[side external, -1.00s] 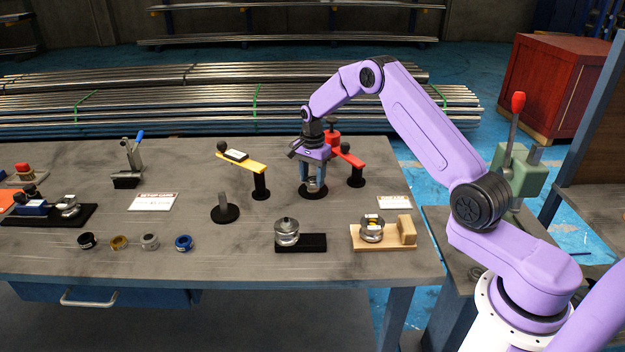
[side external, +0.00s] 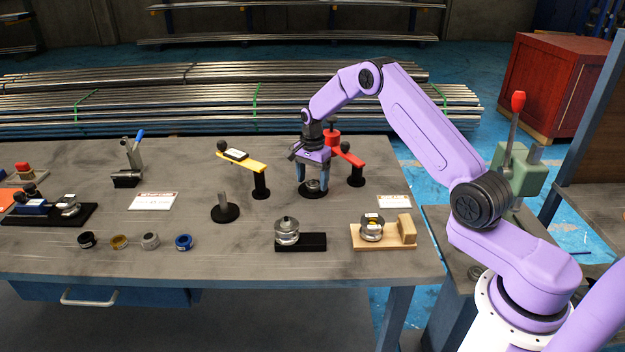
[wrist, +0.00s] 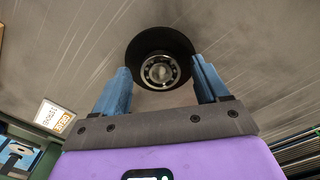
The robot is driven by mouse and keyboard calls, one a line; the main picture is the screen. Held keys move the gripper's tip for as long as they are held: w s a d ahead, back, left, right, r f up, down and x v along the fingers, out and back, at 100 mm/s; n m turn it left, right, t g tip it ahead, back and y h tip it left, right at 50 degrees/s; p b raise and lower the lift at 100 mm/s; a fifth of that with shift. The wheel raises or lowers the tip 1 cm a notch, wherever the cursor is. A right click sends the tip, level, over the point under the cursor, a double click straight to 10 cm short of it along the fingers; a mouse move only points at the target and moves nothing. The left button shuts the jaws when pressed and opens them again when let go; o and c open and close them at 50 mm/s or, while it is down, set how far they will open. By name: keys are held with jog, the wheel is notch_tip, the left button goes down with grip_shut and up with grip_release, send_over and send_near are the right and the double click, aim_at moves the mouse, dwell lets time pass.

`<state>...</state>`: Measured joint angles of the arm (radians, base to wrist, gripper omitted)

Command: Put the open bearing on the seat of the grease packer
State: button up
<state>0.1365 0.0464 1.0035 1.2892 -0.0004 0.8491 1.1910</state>
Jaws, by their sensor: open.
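A metal bearing (side external: 313,186) lies on a round black seat (side external: 313,194) beside the red-armed stand (side external: 347,156), which looks like the grease packer. My gripper (side external: 312,179) is open above the seat, with one blue finger on each side of the bearing. In the wrist view the fingers (wrist: 161,85) stand apart from the bearing, with gaps on both sides.
To the left stand a yellow-armed stand (side external: 242,161) and a black base with a post (side external: 225,208). In front are a black block with a metal part (side external: 315,242), a wooden fixture (side external: 386,243) and several small rings (side external: 184,243). A toggle clamp (side external: 128,165) is farther left.

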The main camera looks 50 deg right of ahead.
aim_at(312, 184)
notch_tip(312, 184, up, 12)
jog(key=s+a+r+n, duration=0.3)
jog(key=s+a+n, duration=0.4)
jog(key=s+a, duration=0.25)
jog(key=s+a+r+n, duration=0.4)
jog(key=s+a+n, duration=0.35)
jog(key=a, duration=0.25)
jog(key=s+d+f+n, duration=0.1)
jog(key=s+d+n, duration=0.1)
jog(key=s+n, duration=0.5)
jog(key=s+d+n, duration=0.1)
jog(key=s+n, duration=0.6)
jog(key=s, duration=1.3)
jog(key=shift+d+f, duration=0.35)
